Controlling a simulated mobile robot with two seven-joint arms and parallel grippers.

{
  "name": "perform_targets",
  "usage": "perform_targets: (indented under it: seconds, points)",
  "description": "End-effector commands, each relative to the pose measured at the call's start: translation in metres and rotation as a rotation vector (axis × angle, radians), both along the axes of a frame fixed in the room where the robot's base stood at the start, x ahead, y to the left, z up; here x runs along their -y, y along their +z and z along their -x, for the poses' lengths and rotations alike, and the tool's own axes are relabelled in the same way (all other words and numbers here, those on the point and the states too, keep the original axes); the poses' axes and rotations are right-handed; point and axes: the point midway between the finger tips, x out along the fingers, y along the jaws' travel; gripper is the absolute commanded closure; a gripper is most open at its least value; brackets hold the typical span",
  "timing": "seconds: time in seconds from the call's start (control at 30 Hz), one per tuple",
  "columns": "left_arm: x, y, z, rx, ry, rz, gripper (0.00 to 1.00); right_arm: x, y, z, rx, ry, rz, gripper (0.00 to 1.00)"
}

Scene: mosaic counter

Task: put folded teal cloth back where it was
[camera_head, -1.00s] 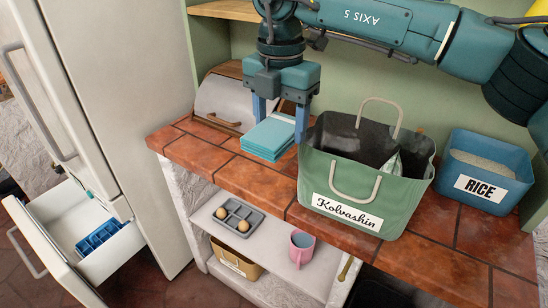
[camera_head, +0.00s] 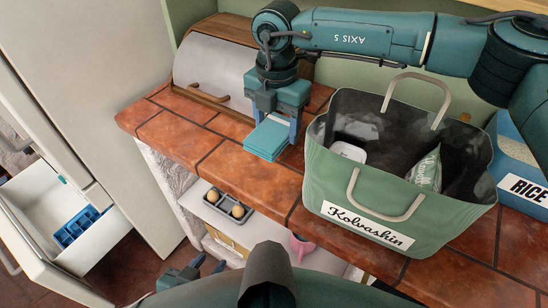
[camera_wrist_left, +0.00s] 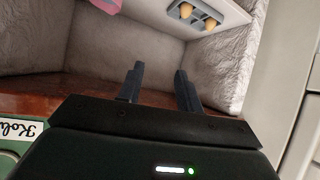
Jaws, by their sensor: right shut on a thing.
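The folded teal cloth (camera_head: 266,139) is a flat stack over the tiled counter, between the bread box and the green bag. My right gripper (camera_head: 277,122) points down at the cloth's back part and is shut on it. I cannot tell whether the cloth's underside touches the tiles. My left gripper (camera_head: 208,264) is low in front of the counter, well away from the cloth. In the left wrist view its two fingers (camera_wrist_left: 158,88) stand apart with nothing between them.
The green bag (camera_head: 370,200) holds a few packages. A bread box (camera_head: 215,72) stands behind left and a blue rice bin (camera_head: 520,165) at right. A drawer (camera_head: 85,245) is open at left. Counter tiles left of the cloth are bare.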

Motion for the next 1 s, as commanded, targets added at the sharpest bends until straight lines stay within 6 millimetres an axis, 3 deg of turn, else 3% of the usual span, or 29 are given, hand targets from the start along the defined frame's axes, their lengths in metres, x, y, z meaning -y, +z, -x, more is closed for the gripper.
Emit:
perform_targets:
  seconds: [0.2, 0.6, 0.97, 1.0]
  points:
    - [-0.002, 0.003, 0.001, -0.012, 0.008, -0.005, 0.64, 0.0, -0.036, 0.001, -0.003, 0.002, 0.001, 0.57]
    - [-0.005, 0.004, 0.002, -0.024, 0.015, -0.009, 0.64, 0.0, -0.078, 0.001, -0.002, 0.001, 0.001, 0.57]
    - [-0.005, -0.002, 0.002, -0.026, 0.014, -0.01, 0.64, 0.0, -0.085, 0.001, 0.0, 0.001, 0.0, 0.57]
    - [-0.005, -0.001, 0.002, -0.025, 0.015, -0.009, 0.64, 0.0, -0.084, 0.001, 0.0, 0.001, 0.0, 0.37]
